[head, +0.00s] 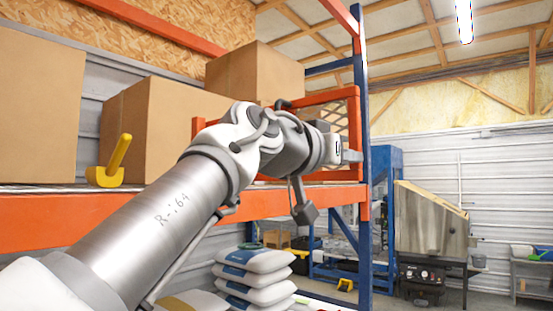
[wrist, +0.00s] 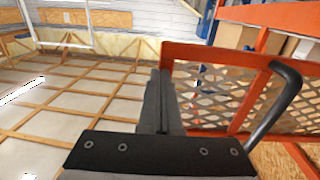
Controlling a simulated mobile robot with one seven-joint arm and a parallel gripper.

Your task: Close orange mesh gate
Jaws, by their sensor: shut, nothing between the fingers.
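The orange mesh gate (wrist: 215,58) fills the right of the wrist view, with an orange frame, grey diamond mesh and a dark curved handle (wrist: 287,92). In the head view the gate (head: 353,105) stands on the orange shelf beside the blue upright, partly hidden behind my arm; the dark handle (head: 283,104) shows at its left. My gripper (head: 353,156) is shut and empty, at the gate's right end in the head view. In the wrist view the closed fingers (wrist: 160,76) lie right beside the gate's edge post; I cannot tell whether they touch it.
Cardboard boxes (head: 152,128) and a yellow scoop (head: 110,165) sit on the orange-beamed shelf (head: 60,232). A blue upright (head: 361,60) stands close to my gripper. White sacks (head: 255,277) are stacked below. A hopper machine (head: 432,222) stands at the right.

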